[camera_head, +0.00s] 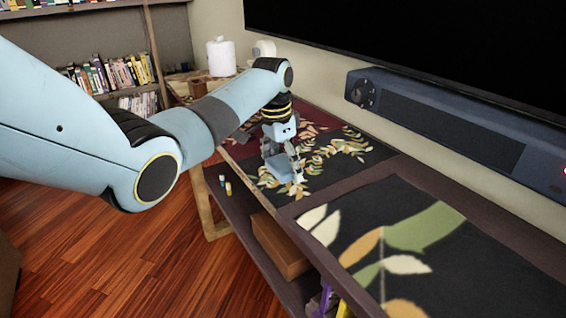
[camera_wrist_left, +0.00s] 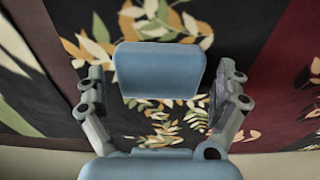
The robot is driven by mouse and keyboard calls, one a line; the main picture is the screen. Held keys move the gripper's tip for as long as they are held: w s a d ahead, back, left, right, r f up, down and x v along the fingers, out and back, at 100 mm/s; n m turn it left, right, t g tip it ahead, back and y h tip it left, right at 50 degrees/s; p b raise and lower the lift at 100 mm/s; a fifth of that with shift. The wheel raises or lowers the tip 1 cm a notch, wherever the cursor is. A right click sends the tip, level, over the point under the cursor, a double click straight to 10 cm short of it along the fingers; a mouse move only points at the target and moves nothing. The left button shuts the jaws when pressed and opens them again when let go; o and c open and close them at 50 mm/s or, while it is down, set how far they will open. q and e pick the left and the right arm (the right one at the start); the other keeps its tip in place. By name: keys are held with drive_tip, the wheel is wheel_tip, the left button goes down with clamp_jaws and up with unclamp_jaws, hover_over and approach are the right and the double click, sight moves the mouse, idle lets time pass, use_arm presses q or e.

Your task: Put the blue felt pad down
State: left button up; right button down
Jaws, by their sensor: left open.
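The blue felt pad (camera_wrist_left: 159,70) shows in the left wrist view as a plain blue block with rounded corners, lying over the leaf-patterned dark cloth. In the head view the pad (camera_head: 280,167) is small and light blue, at the near edge of the patterned cloth. My left gripper (camera_head: 284,158) points down over it. In the left wrist view its fingers stand open on either side of the pad, with a visible gap at each side. The pad seems to rest on the cloth, though its underside is hidden. My right gripper is in neither view.
A dark cabinet carries leaf-patterned cloths (camera_head: 390,245). A soundbar (camera_head: 440,125) hangs behind it under a large dark screen. A white roll (camera_head: 221,57) stands at the far end. Two small bottles (camera_head: 228,188) and a wooden box (camera_head: 280,247) are on the lower shelf.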

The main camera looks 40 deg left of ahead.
sight(277, 165)
use_arm(q)
drive_tip(key=shift+f+b, duration=0.2)
drive_tip(key=shift+b, duration=0.1)
drive_tip(key=shift+r+b, duration=0.1)
drive_tip(key=shift+b, duration=0.2)
drive_tip(key=r+p, duration=0.1)
drive_tip(key=r, duration=0.2)
drive_tip(key=s+r+p, duration=0.1)
drive_tip(key=r, duration=0.2)
drive_tip(key=r+p, duration=0.1)
drive_tip(key=r, duration=0.2)
drive_tip(key=shift+s+a+r+p, duration=0.2)
drive_tip(key=shift+a+p, duration=0.1)
drive_tip(key=shift+s+r, duration=0.15)
drive_tip(key=shift+r, duration=0.55)
drive_tip(key=shift+f, duration=0.1)
